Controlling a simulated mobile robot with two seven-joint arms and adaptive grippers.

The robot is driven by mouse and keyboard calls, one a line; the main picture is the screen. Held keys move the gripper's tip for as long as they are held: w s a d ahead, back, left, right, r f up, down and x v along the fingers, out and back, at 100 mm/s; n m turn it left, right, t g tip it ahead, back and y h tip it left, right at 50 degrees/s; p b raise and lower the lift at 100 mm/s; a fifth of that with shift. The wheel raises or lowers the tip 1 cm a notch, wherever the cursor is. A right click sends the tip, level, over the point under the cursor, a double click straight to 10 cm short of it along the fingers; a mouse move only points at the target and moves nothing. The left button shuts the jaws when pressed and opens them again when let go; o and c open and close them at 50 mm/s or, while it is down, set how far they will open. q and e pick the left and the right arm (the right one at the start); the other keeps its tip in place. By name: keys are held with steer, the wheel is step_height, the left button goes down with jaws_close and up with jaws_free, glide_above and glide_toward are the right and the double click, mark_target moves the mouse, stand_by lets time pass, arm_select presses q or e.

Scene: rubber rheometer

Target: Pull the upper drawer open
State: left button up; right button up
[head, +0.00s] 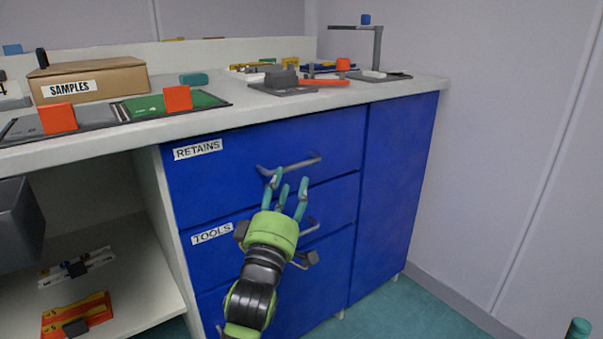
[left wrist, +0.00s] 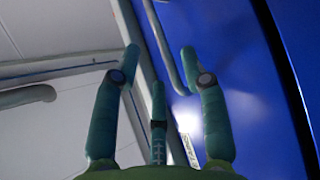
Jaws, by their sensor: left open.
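The upper drawer (head: 235,170) is a blue front labelled RETAINS, and it looks shut, flush with the cabinet. Its grey bar handle (head: 300,164) runs across the front. My left gripper (head: 286,185), with teal fingers, is open just at the handle, its fingertips pointing up at it. In the left wrist view the grey handle (left wrist: 166,48) passes between the spread fingers (left wrist: 160,65); I cannot tell whether they touch it. At the head view's lower right edge a teal tip, probably of my right gripper (head: 578,328), shows; the rest is out of frame.
The lower drawer, labelled TOOLS (head: 212,234), lies below, its handle partly behind my left gripper. The white countertop (head: 240,115) overhangs the drawers and bears a SAMPLES box (head: 115,83). A blue panel (head: 395,190) is at right. Open shelves are at left. The floor in front is clear.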

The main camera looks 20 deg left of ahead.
mark_target(294, 168)
arm_select(q)
steer(key=shift+b+x, duration=0.75)
steer(key=shift+x, duration=2.3)
jaws_close()
